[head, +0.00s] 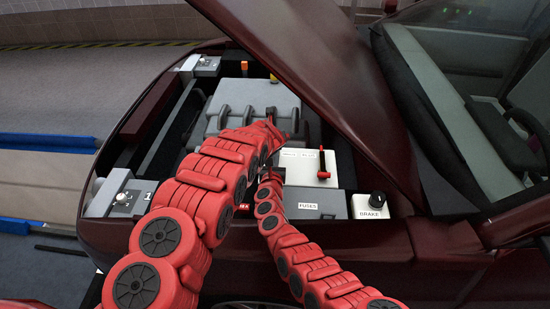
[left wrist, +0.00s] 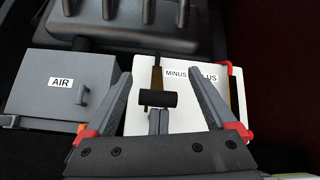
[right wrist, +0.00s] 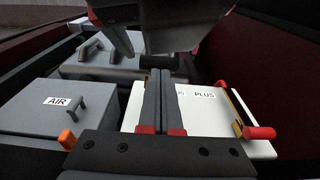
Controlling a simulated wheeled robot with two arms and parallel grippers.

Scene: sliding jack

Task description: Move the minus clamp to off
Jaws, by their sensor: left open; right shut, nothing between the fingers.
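The white battery box (head: 305,170) has labels reading MINUS and PLUS. The head view shows the red plus clamp (head: 323,173), but my arms hide the minus handle there.
A grey box labelled AIR (left wrist: 62,83) lies left of the battery. A FUSES box (head: 309,204) and a BRAKE box with a black knob (head: 370,206) stand in front. The raised hood (head: 320,70) hangs over the right side. The grey engine cover (head: 255,95) is behind.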

